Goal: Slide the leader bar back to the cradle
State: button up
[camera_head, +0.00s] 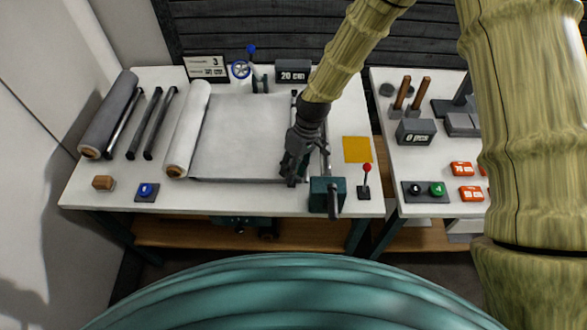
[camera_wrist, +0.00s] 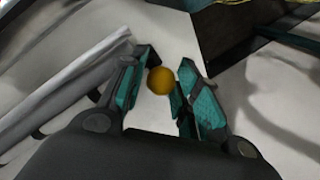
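A pale grey sheet (camera_head: 240,140) lies flat on the left table, running right from a pale roll (camera_head: 188,130) with wooden ends. My gripper (camera_head: 292,178) is low over the sheet's right edge. It and my arm hide much of that edge, so the leader bar is hard to make out. In the wrist view my gripper's teal-padded fingers (camera_wrist: 164,76) stand partly apart, on either side of a round yellow-brown knob (camera_wrist: 160,81). The knob is very close to the right finger; I cannot tell whether both fingers press on it. I cannot clearly identify the cradle.
A dark grey roll (camera_head: 108,112) and dark bars (camera_head: 158,125) lie at the left. A teal block (camera_head: 326,194) and a red-knobbed lever (camera_head: 366,175) stand at front right, near a yellow square (camera_head: 357,149). A "20 cm" sign (camera_head: 293,72) stands behind. A second table is right.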

notch_tip(320, 180, up, 12)
jog(key=p, duration=0.6)
jog(key=shift+f+p, duration=0.15)
jog(key=shift+p, duration=0.2)
dwell(0.9)
